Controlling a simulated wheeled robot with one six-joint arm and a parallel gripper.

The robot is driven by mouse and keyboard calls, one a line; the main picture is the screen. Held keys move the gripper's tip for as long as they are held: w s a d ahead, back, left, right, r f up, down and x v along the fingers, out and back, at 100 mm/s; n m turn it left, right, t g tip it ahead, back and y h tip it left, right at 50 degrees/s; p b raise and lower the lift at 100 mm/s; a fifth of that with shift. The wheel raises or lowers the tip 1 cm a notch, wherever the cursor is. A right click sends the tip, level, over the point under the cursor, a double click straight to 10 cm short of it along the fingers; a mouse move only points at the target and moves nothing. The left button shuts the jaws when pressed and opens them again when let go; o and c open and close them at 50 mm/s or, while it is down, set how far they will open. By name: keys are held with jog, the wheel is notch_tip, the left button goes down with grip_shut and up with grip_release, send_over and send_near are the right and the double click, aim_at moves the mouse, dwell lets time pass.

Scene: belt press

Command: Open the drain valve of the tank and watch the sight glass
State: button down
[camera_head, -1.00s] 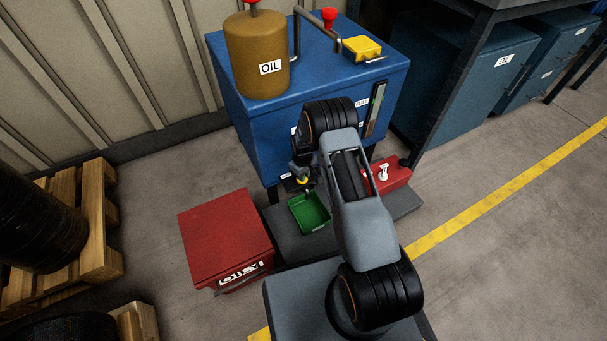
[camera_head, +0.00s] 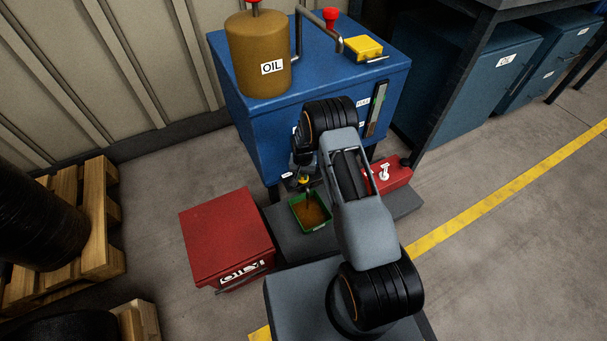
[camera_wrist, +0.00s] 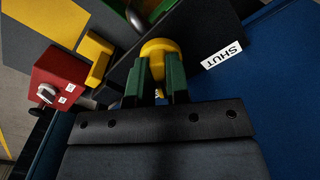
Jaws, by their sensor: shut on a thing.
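The blue tank (camera_head: 262,130) stands ahead, its front partly hidden behind my arm. Its sight glass (camera_head: 376,108) is a narrow upright strip at the front right; I cannot read its level clearly. The drain valve's yellow handle (camera_wrist: 159,48) is between the green fingers of my gripper (camera_wrist: 166,86), which is shut on it. A white "SHUT" label (camera_wrist: 222,54) is beside the handle. In the head view my gripper (camera_head: 304,174) is low at the tank's front. A green tray (camera_head: 328,220) below holds brown liquid, and a thin brown stream runs down into it.
A red box (camera_head: 222,235) stands left of the tray. A smaller red box with a switch (camera_head: 390,175) is right of my arm. A wooden pallet (camera_head: 95,225) is at the far left. The floor right of the yellow line is clear.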

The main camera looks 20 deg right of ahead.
jog(key=shift+m, duration=1)
jog(key=c, duration=1.1)
grip_release()
notch_tip(320, 180, up, 14)
jog(key=p, duration=0.5)
jog(key=shift+f, duration=0.1)
